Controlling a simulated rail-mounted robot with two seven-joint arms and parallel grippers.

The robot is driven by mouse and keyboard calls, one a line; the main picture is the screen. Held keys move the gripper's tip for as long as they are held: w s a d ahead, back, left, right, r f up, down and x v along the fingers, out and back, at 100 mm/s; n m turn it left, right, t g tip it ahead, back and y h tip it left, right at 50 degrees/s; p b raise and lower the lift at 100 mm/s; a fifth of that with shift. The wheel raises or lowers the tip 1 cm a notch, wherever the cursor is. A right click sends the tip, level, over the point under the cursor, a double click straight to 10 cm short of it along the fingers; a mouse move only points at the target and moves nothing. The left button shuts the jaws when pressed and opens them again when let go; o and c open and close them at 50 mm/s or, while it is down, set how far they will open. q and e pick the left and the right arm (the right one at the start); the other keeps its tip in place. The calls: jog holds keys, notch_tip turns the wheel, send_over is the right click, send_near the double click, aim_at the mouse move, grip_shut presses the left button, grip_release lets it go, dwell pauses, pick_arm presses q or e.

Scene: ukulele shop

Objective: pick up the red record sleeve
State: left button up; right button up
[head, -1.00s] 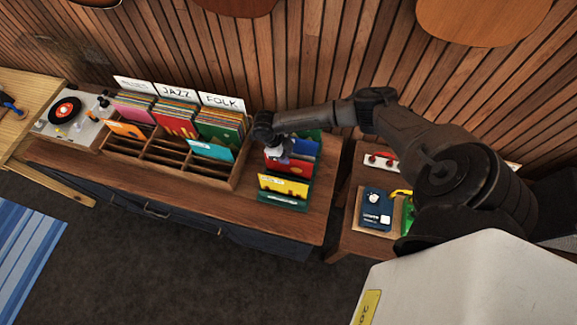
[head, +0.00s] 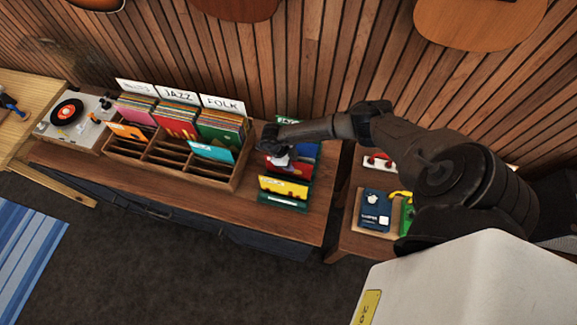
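The red record sleeve (head: 296,169) stands in a small green rack (head: 285,201) on the cabinet top, between a yellow sleeve (head: 283,187) in front and a blue sleeve (head: 306,150) behind. My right gripper (head: 279,158) reaches down over the rack at the left part of the red sleeve's upper edge. Its fingers are small and partly hidden, so I cannot tell whether they are open or shut, or touching the sleeve. My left gripper is not in view.
A wooden record crate (head: 171,154) with BLUES, JAZZ and FOLK dividers stands left of the rack. A turntable (head: 75,120) is at far left. A side table at right holds effect pedals (head: 374,208). Bare cabinet top (head: 235,205) lies in front of the crate.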

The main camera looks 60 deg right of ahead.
jog(key=shift+f, duration=0.2)
jog(key=shift+c, duration=0.3)
grip_shut()
jog(key=shift+r, duration=0.1)
